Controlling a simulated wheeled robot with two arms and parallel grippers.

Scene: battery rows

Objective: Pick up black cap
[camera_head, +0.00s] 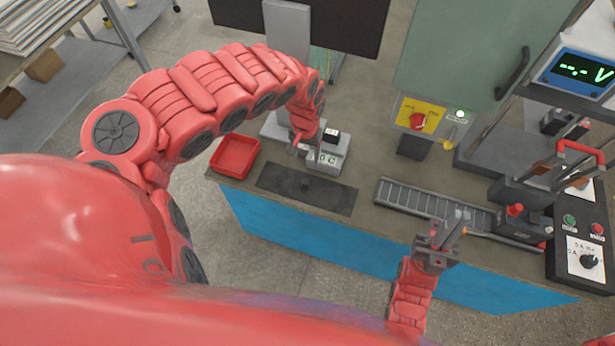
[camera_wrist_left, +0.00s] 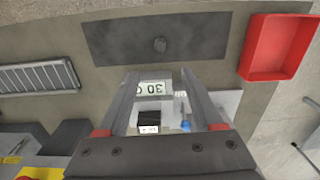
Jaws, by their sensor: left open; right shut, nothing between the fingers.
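My left gripper (camera_head: 311,152) is open above a white device with a display (camera_head: 329,159), behind the mat. In the left wrist view its two fingers (camera_wrist_left: 160,82) stand apart on either side of the device's display, and the cap is not between them. My right gripper (camera_head: 445,236) is shut and empty near the bench's front edge.
A red tray (camera_head: 235,157) stands left of the mat (camera_head: 340,200). A black block (camera_head: 331,135) sits on the white device. A grey roller track (camera_head: 425,200) lies to the right, with a control box (camera_head: 585,245) beyond it.

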